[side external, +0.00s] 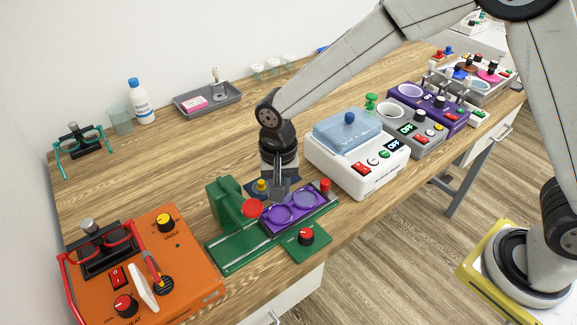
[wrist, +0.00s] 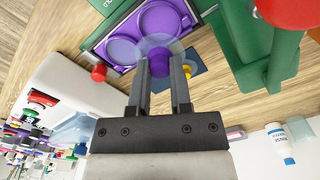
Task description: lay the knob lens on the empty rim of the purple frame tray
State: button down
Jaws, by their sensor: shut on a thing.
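My gripper (wrist: 160,70) is shut on the purple knob of the knob lens (wrist: 150,45), a clear round disc. In the wrist view the lens overlaps the near edge of the purple frame tray (wrist: 98,44); its height above it is hard to tell. The tray (side external: 267,226) has two round rims. The rim nearer the red knob (wrist: 121,50) looks greyer, as if a lens lies in it; the other rim (wrist: 158,20) looks plain purple and empty. In the side view my gripper (side external: 280,196) is at the tray's back edge, and the lens is hard to make out.
The tray sits on a green fixture (side external: 236,251) with a tall green block (side external: 229,203) and red pad (side external: 252,207) to its left. A red knob (side external: 325,186) stands at its right. A yellow knob (side external: 261,186) is close behind. A white machine (side external: 357,160) stands right.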

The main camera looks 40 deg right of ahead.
aim_at(281, 214)
jog(key=shift+f, duration=0.15)
jog(key=shift+f, duration=2.55)
jog(key=shift+f, duration=0.35)
jog(key=shift+c, duration=0.7)
grip_release()
jog(key=shift+r, duration=0.15)
jog(key=shift+r, duration=2.85)
jog(key=shift+d, duration=0.15)
